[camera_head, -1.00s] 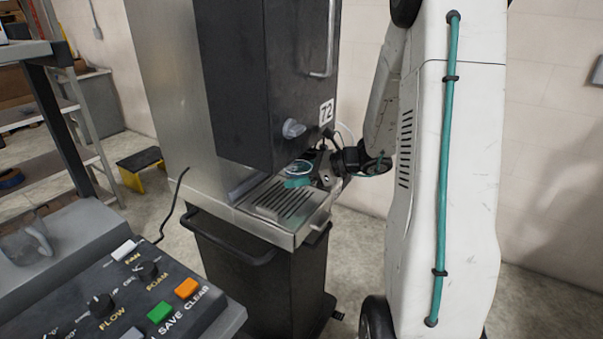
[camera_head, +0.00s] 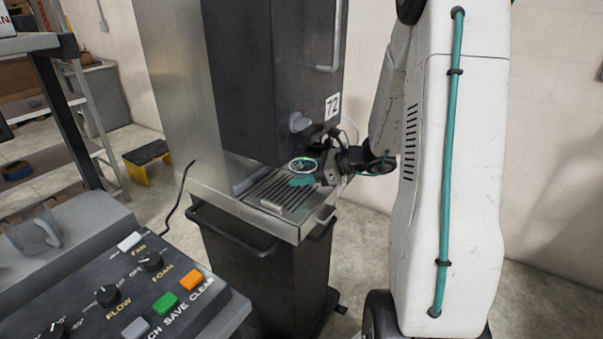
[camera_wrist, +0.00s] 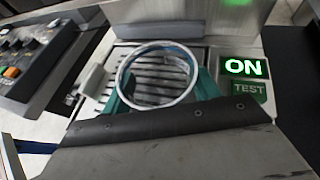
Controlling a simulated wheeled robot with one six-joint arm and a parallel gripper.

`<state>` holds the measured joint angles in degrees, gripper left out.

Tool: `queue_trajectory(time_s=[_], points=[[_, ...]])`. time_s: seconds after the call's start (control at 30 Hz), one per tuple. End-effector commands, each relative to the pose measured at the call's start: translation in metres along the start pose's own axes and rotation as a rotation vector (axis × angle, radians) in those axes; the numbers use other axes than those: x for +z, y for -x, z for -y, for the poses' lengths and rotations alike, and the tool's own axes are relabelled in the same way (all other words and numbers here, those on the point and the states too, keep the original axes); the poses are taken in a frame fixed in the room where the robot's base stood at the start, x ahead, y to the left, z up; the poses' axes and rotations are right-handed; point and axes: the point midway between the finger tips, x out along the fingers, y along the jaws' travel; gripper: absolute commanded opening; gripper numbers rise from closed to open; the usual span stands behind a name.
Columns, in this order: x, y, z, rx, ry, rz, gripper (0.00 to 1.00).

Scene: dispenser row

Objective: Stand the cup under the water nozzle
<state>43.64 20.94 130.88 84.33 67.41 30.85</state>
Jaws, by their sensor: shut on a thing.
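The cup shows as a pale-rimmed ring with a bluish wall (camera_wrist: 157,76) in the wrist view, upright and seen from above. My gripper (camera_head: 312,172) is shut on it, with green fingers at its sides. In the head view the cup's rim (camera_head: 302,164) is above the slotted drip tray (camera_head: 277,203) of the dispenser marked 72 (camera_head: 262,70). Whether its base touches the tray is hidden. The water nozzle cannot be made out; a grey knob (camera_head: 299,122) is on the dispenser's front.
The wrist view shows a lit green ON sign (camera_wrist: 245,67) with a TEST label below it. A control panel (camera_head: 150,290) with knobs and coloured buttons stands at the front left. A yellow-black step stool (camera_head: 147,162) is on the floor behind.

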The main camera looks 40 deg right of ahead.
Motion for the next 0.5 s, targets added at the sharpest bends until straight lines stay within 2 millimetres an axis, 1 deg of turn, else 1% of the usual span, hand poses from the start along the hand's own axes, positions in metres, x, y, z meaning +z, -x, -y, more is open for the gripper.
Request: queue_trajectory(time_s=[0.17,0.2,0.27,0.3,0.5], points=[[-0.0037,-0.0015,-0.0001,0.000,0.000,0.000,0.39],[-0.0041,-0.0017,0.0000,0.000,0.000,0.000,0.63],[-0.0038,-0.0015,0.0000,0.000,0.000,0.000,0.80],[-0.0038,-0.0015,0.0000,0.000,0.000,0.000,0.86],[-0.0037,-0.0015,0.0000,0.000,0.000,0.000,0.86]])
